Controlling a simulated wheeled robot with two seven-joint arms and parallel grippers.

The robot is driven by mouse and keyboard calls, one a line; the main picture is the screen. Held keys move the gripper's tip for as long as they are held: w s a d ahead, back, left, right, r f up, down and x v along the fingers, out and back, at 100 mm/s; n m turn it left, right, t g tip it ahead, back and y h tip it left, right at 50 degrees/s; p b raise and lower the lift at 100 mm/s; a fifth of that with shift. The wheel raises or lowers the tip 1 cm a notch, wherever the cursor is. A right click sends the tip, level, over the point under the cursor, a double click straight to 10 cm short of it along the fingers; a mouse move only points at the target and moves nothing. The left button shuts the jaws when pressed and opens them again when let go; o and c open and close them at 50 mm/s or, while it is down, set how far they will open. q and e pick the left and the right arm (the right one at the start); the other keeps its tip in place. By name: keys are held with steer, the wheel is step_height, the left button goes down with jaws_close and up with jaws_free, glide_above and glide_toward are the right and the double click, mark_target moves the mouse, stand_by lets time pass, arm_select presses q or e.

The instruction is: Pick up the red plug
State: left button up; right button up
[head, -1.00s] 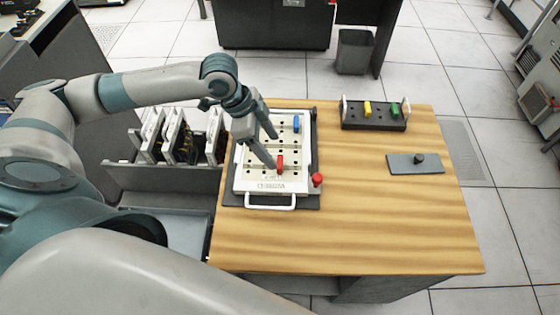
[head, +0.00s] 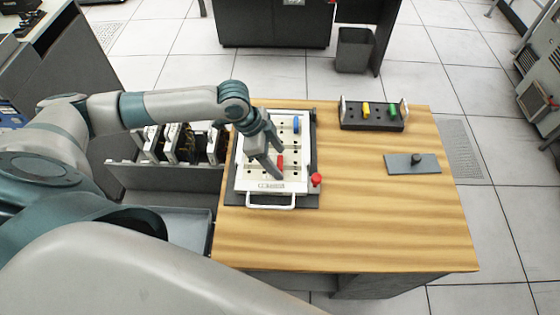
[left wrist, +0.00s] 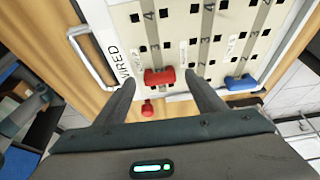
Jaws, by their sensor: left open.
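The red plug (head: 281,160) stands in the white hole board (head: 240,180), towards its front half. It also shows in the left wrist view (left wrist: 160,77), lying between the two fingertips. My left gripper (head: 278,165) is open over the board, its fingers on either side of the red plug. I cannot tell whether either finger touches it. One finger hides part of the plug in the head view. My right gripper is not in view.
A blue plug (head: 296,124) stands farther back in the board. A red knob (head: 316,180) is at the board's right edge. A black rack (head: 385,125) holds yellow and green plugs. A grey plate with a knob (head: 412,164) lies to the right. The table's front (head: 380,230) is clear.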

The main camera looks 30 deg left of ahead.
arm_select(q)
steer(key=shift+d+f, duration=0.1)
steer(key=shift+f, duration=0.15)
steer(key=c, duration=1)
steer(key=shift+r, duration=0.2)
